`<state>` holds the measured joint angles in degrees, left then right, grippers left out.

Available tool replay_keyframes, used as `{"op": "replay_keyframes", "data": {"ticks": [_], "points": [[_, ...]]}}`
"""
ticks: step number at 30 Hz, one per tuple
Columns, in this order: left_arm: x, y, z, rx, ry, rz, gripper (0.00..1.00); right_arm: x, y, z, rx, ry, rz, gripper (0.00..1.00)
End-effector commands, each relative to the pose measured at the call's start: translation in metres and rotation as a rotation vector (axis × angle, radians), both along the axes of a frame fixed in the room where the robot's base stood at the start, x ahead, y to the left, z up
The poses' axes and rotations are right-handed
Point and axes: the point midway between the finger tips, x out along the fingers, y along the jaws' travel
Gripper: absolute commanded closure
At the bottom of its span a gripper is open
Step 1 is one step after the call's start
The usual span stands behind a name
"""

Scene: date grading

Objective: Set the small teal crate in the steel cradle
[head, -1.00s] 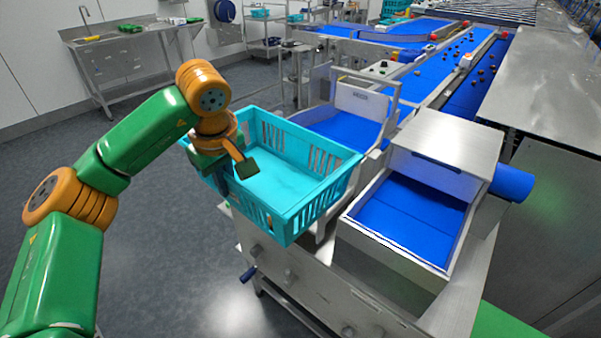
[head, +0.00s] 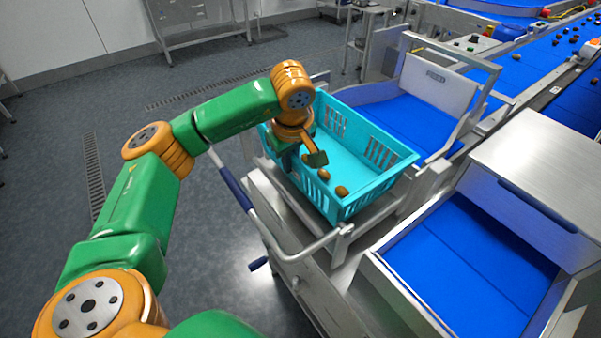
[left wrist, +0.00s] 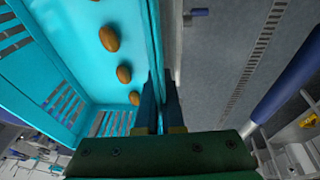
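The teal crate (head: 374,208), open-topped with slotted walls, is at the steel cradle (head: 340,238), beside the blue-lined chute. It looks roughly level, and the cradle's frame shows around its near end. Whether its base rests fully on the cradle is hidden. A few brown dates (head: 341,190) lie on its floor. My left gripper (head: 303,160) is at the crate's left wall, one finger inside and one outside. In the left wrist view, the left gripper's fingers (left wrist: 160,88) close on the crate's wall (left wrist: 154,35). My right gripper is out of view.
A steel tray with a blue floor (head: 468,268) stands to the right. A blue-lined chute (head: 405,112) is behind the crate. A blue-gripped lever (head: 238,190) is at the cradle's left. Open grey floor (head: 205,235) lies to the left.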

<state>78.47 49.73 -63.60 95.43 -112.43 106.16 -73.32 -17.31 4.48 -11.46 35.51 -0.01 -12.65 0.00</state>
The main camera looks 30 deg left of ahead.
Motion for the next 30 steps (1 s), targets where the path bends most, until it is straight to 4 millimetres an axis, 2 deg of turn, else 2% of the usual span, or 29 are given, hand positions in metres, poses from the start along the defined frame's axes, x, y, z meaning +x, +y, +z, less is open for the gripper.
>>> {"op": "replay_keyframes", "data": {"ticks": [3, 7, 16, 18, 26, 28, 30], "points": [[-0.001, 0.0, -0.024, 0.001, 0.004, 0.0, 1.0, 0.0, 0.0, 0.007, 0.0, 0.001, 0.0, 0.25], [0.0, 0.0, -0.039, 0.0, 0.0, -0.001, 1.0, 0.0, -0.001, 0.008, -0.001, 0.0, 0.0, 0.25], [0.0, 0.0, -0.044, 0.001, -0.001, 0.0, 1.0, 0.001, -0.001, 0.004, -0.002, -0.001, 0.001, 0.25], [0.0, 0.0, -0.042, 0.001, 0.001, -0.001, 0.83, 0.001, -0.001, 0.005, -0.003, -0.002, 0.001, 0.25], [0.0, 0.0, -0.042, 0.001, 0.001, -0.001, 0.83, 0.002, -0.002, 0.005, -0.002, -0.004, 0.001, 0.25], [0.0, 0.0, -0.037, 0.0, 0.0, -0.001, 0.83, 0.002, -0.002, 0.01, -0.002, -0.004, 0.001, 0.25], [-0.001, -0.002, -0.033, 0.0, -0.002, -0.001, 0.83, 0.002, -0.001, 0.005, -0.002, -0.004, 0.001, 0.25]]}}
